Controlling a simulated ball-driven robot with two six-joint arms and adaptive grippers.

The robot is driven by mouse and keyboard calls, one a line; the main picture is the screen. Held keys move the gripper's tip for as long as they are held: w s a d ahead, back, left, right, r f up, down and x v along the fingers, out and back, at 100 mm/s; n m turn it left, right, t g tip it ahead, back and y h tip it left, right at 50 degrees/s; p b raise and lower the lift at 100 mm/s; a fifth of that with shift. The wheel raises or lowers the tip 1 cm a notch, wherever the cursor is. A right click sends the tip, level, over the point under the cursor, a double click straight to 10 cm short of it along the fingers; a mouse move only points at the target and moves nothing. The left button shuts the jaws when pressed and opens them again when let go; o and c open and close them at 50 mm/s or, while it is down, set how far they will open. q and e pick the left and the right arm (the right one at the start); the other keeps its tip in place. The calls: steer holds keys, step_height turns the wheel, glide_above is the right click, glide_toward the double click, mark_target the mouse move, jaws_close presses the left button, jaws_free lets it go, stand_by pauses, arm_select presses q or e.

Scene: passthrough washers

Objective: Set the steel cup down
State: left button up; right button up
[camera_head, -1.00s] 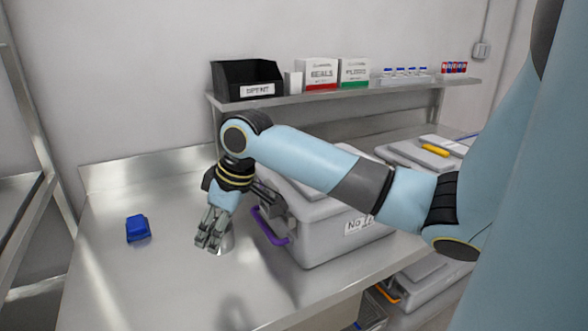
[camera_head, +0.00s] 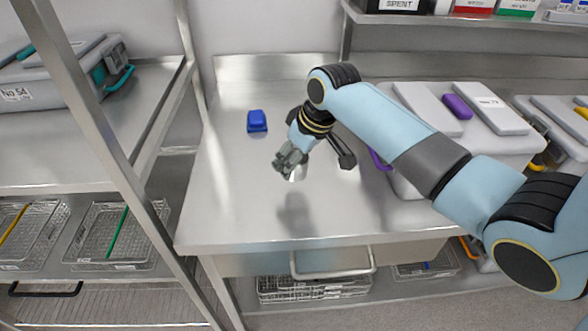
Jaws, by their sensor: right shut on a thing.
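My right gripper (camera_head: 288,161) is low over the steel bench (camera_head: 225,185), pointing down and to the left. It is shut on the steel cup (camera_head: 297,175), of which only a small shiny part shows below and beside the fingers. The rest of the cup is hidden, and I cannot tell whether its base touches the bench. A dark shadow or reflection lies on the bench in front of it. My left gripper is not in view.
A blue object (camera_head: 257,121) sits on the bench to the left of the gripper. A grey case (camera_head: 428,110) with a purple handle stands to the right. A steel rack (camera_head: 95,115) is at the left. The bench's front part is clear.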

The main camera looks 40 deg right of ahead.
steer(key=shift+f, duration=2.05)
steer(key=shift+f, duration=0.1)
steer(key=o, duration=1.2)
steer(key=v, duration=1.2)
steer(key=shift+p, duration=0.4)
steer(key=shift+s, duration=0.15)
